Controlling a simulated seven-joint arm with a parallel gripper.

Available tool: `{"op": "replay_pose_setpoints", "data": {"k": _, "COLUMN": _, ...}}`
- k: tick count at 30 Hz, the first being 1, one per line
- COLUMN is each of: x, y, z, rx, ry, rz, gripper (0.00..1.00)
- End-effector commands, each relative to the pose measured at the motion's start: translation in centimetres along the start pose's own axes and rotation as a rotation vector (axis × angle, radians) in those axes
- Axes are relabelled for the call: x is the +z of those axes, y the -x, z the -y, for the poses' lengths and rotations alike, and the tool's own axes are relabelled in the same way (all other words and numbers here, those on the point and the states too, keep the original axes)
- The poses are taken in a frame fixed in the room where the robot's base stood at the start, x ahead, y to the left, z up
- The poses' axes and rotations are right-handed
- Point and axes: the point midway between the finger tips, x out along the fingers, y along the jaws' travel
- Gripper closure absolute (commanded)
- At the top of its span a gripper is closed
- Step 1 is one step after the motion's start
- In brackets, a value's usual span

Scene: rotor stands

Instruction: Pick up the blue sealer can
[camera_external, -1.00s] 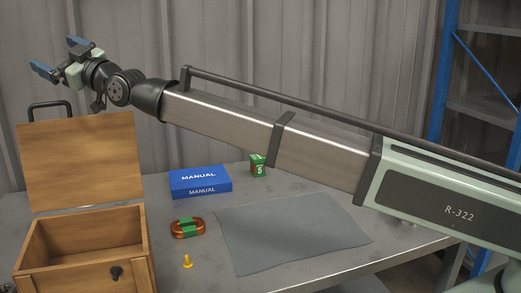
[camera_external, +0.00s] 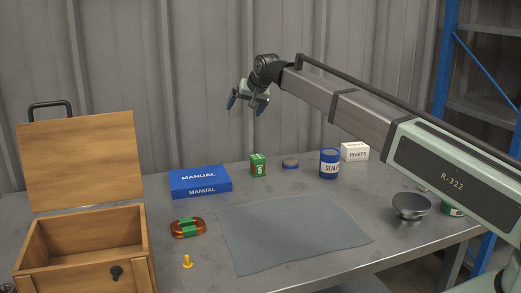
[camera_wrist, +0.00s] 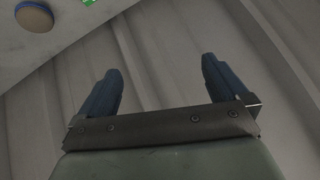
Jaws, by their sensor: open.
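The blue sealer can (camera_external: 329,164) stands upright on the table, right of the middle, with a pale label band. My gripper (camera_external: 244,106) is open and empty, high above the back of the table, to the left of the can and well apart from it. In the wrist view my two blue fingers (camera_wrist: 161,88) are spread with nothing between them. The can is not seen in the wrist view.
A white rivets box (camera_external: 355,151) stands close right of the can, and a low round tin (camera_external: 290,163) lies left. A green box (camera_external: 258,165), blue manual box (camera_external: 201,181), metal bowl (camera_external: 411,206) and open wooden box (camera_external: 84,240) surround the grey mat (camera_external: 293,230).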

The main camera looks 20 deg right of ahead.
Motion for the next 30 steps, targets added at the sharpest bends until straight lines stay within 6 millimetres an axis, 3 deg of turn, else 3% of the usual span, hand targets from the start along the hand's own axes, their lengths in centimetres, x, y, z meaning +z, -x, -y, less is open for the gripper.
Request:
{"op": "replay_pose_setpoints", "data": {"k": 1, "x": -0.1, "y": -0.2, "z": -3.6, "rx": 0.05, "ry": -0.074, "rz": 0.048, "gripper": 0.0}}
{"op": "replay_pose_setpoints", "data": {"k": 6, "x": 1.0, "y": 0.3, "z": -13.9, "rx": 0.217, "ry": -0.329, "rz": 0.209, "gripper": 0.0}}
{"op": "replay_pose_setpoints", "data": {"k": 12, "x": 2.8, "y": 2.4, "z": -23.8, "rx": 0.404, "ry": -0.599, "rz": 0.36, "gripper": 0.0}}
{"op": "replay_pose_setpoints", "data": {"k": 18, "x": 4.1, "y": 4.2, "z": -28.8, "rx": 0.519, "ry": -0.755, "rz": 0.442, "gripper": 0.0}}
{"op": "replay_pose_setpoints", "data": {"k": 23, "x": 4.8, "y": 4.3, "z": -30.1, "rx": 0.548, "ry": -0.791, "rz": 0.464, "gripper": 0.0}}
{"op": "replay_pose_setpoints", "data": {"k": 30, "x": 7.1, "y": 1.5, "z": -31.1, "rx": 0.55, "ry": -0.791, "rz": 0.465, "gripper": 0.0}}
